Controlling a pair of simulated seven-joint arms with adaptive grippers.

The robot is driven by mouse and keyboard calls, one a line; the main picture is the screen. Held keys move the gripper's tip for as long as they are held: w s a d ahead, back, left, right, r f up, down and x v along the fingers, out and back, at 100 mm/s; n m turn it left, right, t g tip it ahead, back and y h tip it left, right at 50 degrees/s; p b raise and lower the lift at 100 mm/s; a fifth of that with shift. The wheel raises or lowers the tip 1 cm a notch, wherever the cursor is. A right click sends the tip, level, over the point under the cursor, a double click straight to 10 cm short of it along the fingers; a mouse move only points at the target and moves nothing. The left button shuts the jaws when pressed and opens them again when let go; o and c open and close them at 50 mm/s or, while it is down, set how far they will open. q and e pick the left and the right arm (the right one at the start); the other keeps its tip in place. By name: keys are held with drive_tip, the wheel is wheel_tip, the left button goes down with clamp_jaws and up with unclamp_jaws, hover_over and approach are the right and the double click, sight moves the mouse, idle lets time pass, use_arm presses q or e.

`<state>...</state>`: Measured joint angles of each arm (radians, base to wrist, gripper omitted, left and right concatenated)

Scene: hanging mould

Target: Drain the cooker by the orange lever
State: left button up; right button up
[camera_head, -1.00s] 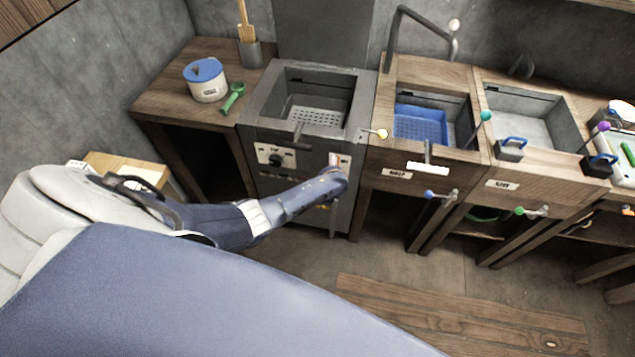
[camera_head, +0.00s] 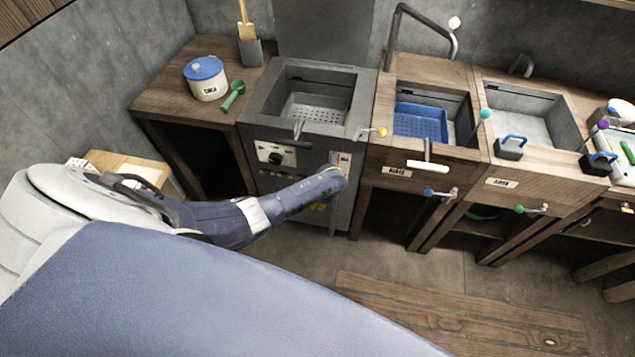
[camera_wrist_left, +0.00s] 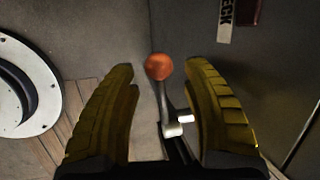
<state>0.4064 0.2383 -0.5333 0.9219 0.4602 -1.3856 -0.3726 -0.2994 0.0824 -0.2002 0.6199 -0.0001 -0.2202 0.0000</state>
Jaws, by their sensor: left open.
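The cooker (camera_head: 348,205) is a dark metal cabinet with a front panel and a square basin on top, in the head view. A perforated plate (camera_head: 318,110) lies in the basin. The orange lever (camera_wrist_left: 159,67) shows in the left wrist view as an orange ball on a metal rod, between my left gripper's two yellow fingers. My left gripper (camera_wrist_left: 163,95) is open around the lever, with a gap on both sides. In the head view my left arm hides most of the gripper and the lever at the cooker's lower front. My right gripper is not in view.
A counter at the left holds a blue-lidded pot (camera_head: 207,78) and a green scoop (camera_head: 234,95). Sinks with a blue basket (camera_head: 420,122) and levers with blue (camera_head: 429,192) and green (camera_head: 520,209) knobs stand right of the cooker. Wooden floor boards (camera_head: 450,315) lie in front.

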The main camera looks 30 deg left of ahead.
use_arm(q)
drive_tip(key=shift+d+r, duration=0.1)
drive_tip(key=shift+d, duration=0.05)
drive_tip(key=shift+d+r, duration=0.2)
drive_tip(key=shift+r, duration=0.25)
drive_tip(key=v, duration=1)
drive_tip(key=shift+s+r, duration=0.2)
drive_tip(key=shift+r, duration=0.15)
drive_tip(key=s+d+f+n+h, duration=0.15)
drive_tip(key=s+f+n, duration=0.45)
drive_tip(key=s+f, duration=1.85)
drive_tip(key=s+f+n, duration=0.1)
drive_tip(key=s+f, duration=0.2)
drive_tip(key=s, duration=0.6)
drive_tip(key=s+d+f+n+h, duration=0.1)
drive_tip(key=s+f, duration=0.3)
drive_tip(key=s, duration=0.5)
drive_tip(key=s+f+n+h, duration=0.1)
drive_tip(key=s+f, duration=0.3)
drive_tip(key=s, duration=0.5)
drive_tip(key=shift+d+n, duration=0.3)
